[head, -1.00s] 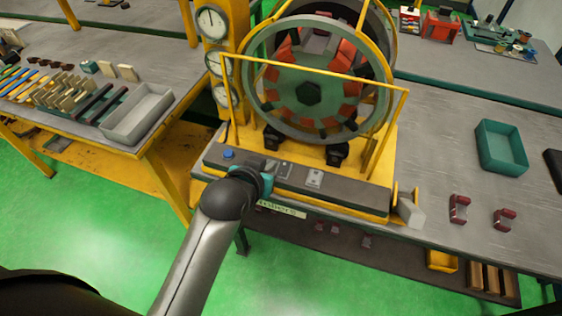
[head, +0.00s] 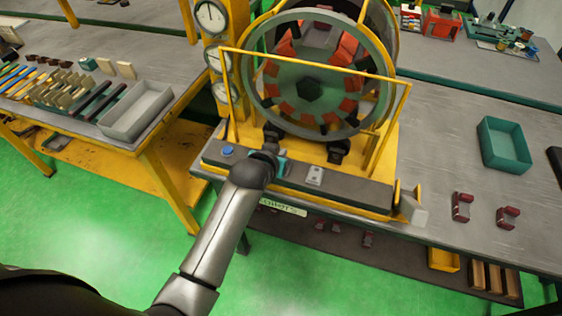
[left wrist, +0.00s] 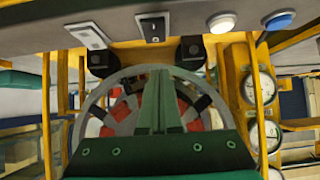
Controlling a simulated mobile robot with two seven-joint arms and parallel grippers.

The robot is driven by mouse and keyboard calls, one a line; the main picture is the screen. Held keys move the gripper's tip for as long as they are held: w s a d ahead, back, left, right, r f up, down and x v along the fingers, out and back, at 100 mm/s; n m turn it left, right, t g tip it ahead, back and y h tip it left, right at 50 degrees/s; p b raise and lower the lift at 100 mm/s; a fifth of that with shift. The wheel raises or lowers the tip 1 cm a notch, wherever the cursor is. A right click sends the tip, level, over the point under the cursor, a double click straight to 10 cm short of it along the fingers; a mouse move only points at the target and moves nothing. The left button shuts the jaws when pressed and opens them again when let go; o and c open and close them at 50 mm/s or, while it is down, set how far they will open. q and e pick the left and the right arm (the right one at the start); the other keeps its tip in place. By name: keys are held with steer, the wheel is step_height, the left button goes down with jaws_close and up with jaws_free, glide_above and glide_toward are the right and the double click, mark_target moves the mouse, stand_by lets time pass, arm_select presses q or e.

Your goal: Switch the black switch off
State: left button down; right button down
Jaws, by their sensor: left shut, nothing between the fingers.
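The black switch (left wrist: 153,28) shows in the left wrist view as a black rocker on a light plate, set in the grey control panel. In the head view my left arm and gripper hide it. My left gripper (head: 279,166) is over the panel in the head view. In the left wrist view its green fingers (left wrist: 160,85) are together with nothing between them, with the switch beyond their tips near the top edge. I cannot tell whether the fingers touch the panel. My right gripper is not in view.
The panel also has a blue button (head: 228,152), a white button (left wrist: 221,22) and a pale switch plate (head: 315,177). Behind it stand the yellow frame and the round stator (head: 308,90). Gauges (head: 211,20) are at its left. A teal bin (head: 503,145) lies right.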

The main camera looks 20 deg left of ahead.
arm_select(q)
steer(key=shift+w+f+b, duration=0.2)
steer(key=shift+f, duration=0.85)
steer(key=shift+w+f+b, duration=0.2)
steer(key=shift+f, duration=0.85)
steer(key=shift+w+g+p, duration=0.15)
steer(key=shift+g+p, duration=0.25)
steer(key=shift+p, duration=0.5)
steer(key=shift+f, duration=0.25)
steer(key=shift+w+r, duration=0.25)
steer(key=shift+w, duration=0.5)
steer(key=shift+r, duration=0.15)
